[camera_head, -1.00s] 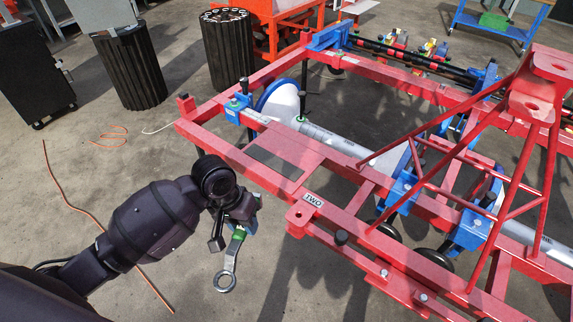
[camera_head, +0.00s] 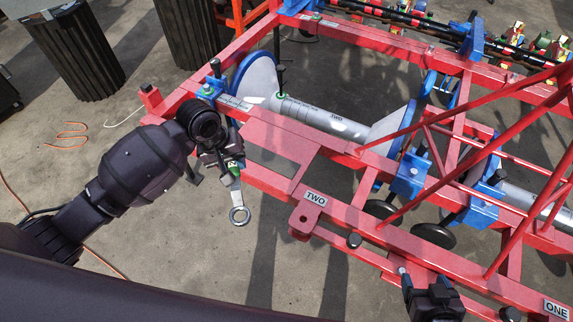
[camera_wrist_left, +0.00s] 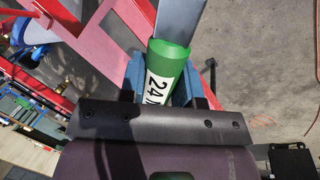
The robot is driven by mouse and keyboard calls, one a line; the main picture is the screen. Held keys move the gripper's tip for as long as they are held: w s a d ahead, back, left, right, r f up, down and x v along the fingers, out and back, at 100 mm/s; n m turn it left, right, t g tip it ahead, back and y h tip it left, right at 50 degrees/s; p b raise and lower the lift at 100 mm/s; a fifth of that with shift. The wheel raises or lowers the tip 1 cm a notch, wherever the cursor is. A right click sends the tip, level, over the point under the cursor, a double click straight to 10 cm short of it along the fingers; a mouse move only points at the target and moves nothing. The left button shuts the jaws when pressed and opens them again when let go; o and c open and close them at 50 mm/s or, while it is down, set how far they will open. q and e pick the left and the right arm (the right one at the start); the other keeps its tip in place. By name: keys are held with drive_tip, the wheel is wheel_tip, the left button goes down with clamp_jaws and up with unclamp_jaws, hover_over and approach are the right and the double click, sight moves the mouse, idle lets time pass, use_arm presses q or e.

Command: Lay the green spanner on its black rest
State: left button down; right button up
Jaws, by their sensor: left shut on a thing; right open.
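The green spanner (camera_head: 236,192) has a grey shank and ring end and a green sleeve. My left gripper (camera_head: 229,165) is shut on the sleeve, with the ring end hanging toward the lower right over open floor beside the red frame. In the left wrist view the green sleeve of the spanner (camera_wrist_left: 168,68), marked "24", sits between blue fingers, with the grey shank running up out of the picture. My right gripper (camera_head: 422,282) is open at the bottom, by the frame's near rail. I cannot make out the black rest for certain.
The red frame (camera_head: 285,187) carries "TWO" and "ONE" labels. A grey shaft (camera_head: 320,120) with discs and blue brackets lies along it. Slanting red bars (camera_head: 470,150) rise at the right. Dark bins (camera_head: 70,55) stand behind at the left. Floor left of the frame is mostly clear.

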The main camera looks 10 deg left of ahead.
use_arm(q)
drive_tip(key=w+r+n+t+y, duration=0.1)
drive_tip(key=w+r+n, duration=0.1)
drive_tip(key=w+n, duration=0.3)
drive_tip(key=w+r+n+b, duration=0.1)
drive_tip(key=w+r+n, duration=0.2)
drive_tip(key=w, duration=0.9)
drive_tip(key=shift+w+n+t+y, duration=0.4)
drive_tip(key=shift+n, duration=0.8)
use_arm(e)
drive_tip(key=shift+w+a+f, duration=0.1)
drive_tip(key=shift+f, duration=0.3)
use_arm(q)
drive_tip(key=shift+a, duration=0.1)
use_arm(e)
drive_tip(key=shift+a, duration=0.1)
